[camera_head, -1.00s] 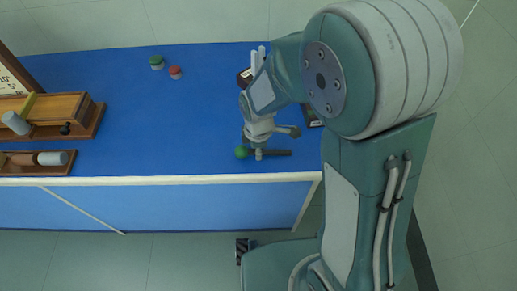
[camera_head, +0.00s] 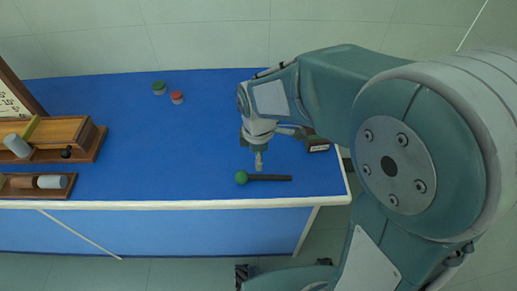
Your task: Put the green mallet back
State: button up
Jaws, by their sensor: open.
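The green mallet (camera_head: 243,178) lies flat on the blue bench top near its front edge. Its round green head is at the left and its dark handle points right. My gripper (camera_head: 259,165) is open and points down just above and behind the mallet, close to where head and handle meet. I cannot tell whether a fingertip touches the mallet. Two wooden racks, a larger one (camera_head: 98,143) and a smaller one (camera_head: 24,193), stand at the left; the smaller one holds a mallet with a grey head (camera_head: 52,182).
A dark box (camera_head: 317,145) is at the right. The middle of the blue bench (camera_head: 180,140) is clear.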

jog(key=shift+r, duration=1.55)
jog(key=s+d+r+m+t, duration=0.5)
jog(key=s+d+r+m, duration=0.6)
jog(key=m, duration=0.6)
jog(key=shift+s+d+m+t, duration=0.3)
jog(key=shift+s+d, duration=0.4)
jog(key=shift+s, duration=0.2)
